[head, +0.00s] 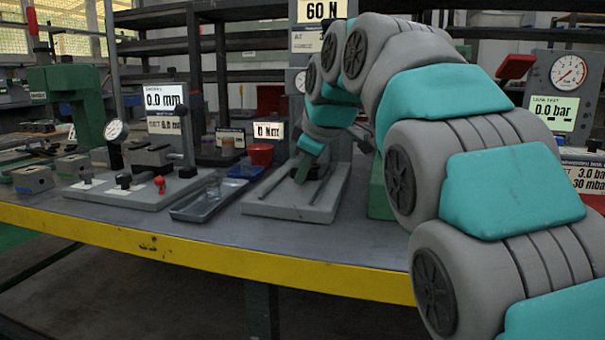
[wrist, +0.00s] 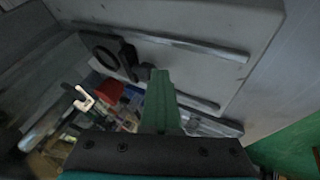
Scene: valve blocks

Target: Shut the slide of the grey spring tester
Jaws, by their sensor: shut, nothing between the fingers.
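The grey spring tester (head: 290,209) stands at the table's middle, a flat base plate with two dark rails and a column behind. A display above it reads 60 N (head: 322,11). In the wrist view its pale base (wrist: 215,52) and rails fill the top. A dark slide with a ring-shaped part (wrist: 105,50) sits between the rails, with a small dark knob (wrist: 143,72) on it. My gripper (head: 303,172) is shut and empty, pointing down over the base. Its green fingers (wrist: 160,78) are close beside the knob; I cannot tell if they touch. My arm hides part of the column.
A dark grey tray (head: 208,195) lies left of the tester, with a red cup (head: 261,154) and blue bin (head: 245,172) behind. A gauge fixture (head: 140,187) is further left. A leak-test unit (head: 557,105) stands right. The yellow table edge (head: 200,253) is in front.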

